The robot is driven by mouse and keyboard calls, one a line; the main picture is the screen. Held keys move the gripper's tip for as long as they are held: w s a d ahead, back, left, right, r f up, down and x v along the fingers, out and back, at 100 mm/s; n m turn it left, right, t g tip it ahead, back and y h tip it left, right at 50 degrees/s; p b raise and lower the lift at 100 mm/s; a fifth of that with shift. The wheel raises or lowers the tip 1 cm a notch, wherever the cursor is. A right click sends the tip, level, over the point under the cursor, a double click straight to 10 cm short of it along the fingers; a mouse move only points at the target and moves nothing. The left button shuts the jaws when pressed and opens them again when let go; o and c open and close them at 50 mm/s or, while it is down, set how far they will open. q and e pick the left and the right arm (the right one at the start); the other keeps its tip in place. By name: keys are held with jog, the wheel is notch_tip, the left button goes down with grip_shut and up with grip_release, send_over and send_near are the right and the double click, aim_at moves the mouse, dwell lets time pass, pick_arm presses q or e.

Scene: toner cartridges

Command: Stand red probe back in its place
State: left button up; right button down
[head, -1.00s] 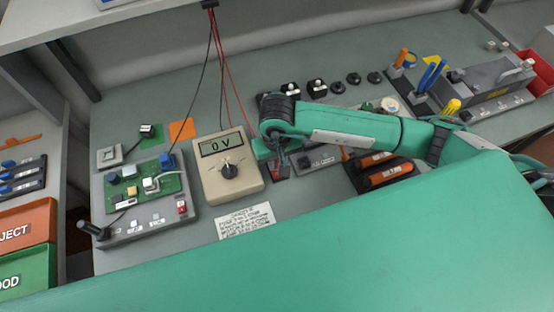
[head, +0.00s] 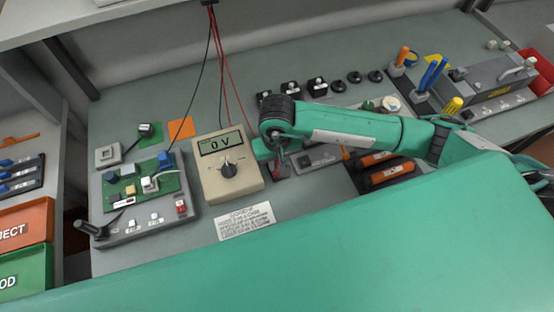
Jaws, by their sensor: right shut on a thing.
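My right gripper (head: 281,160) is low over the bench, just right of the beige meter (head: 213,186), which reads 0 V. It is shut on the red probe, which is mostly hidden by the gripper and wrist. A bit of red (head: 283,171) shows just below the fingers, and I cannot tell whether it is the probe or its holder. The red leads (head: 228,80) hang from the shelf and pass behind my right arm. The probe's tip and its tilt are not visible. My left gripper is not in view.
A grey fixture with a green circuit board (head: 140,188) stands left of the meter. A white notice (head: 245,221) lies in front. Orange cartridges (head: 391,173) lie close to my right forearm. Black knobs (head: 338,86) line the back. A black lead (head: 203,75) hangs left of the red ones.

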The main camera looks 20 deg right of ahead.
jog(key=shift+f+b, duration=0.35)
jog(key=c, duration=1.2)
grip_release()
notch_tip(320, 180, up, 12)
jog(key=b, duration=0.3)
jog(key=shift+r, duration=0.95)
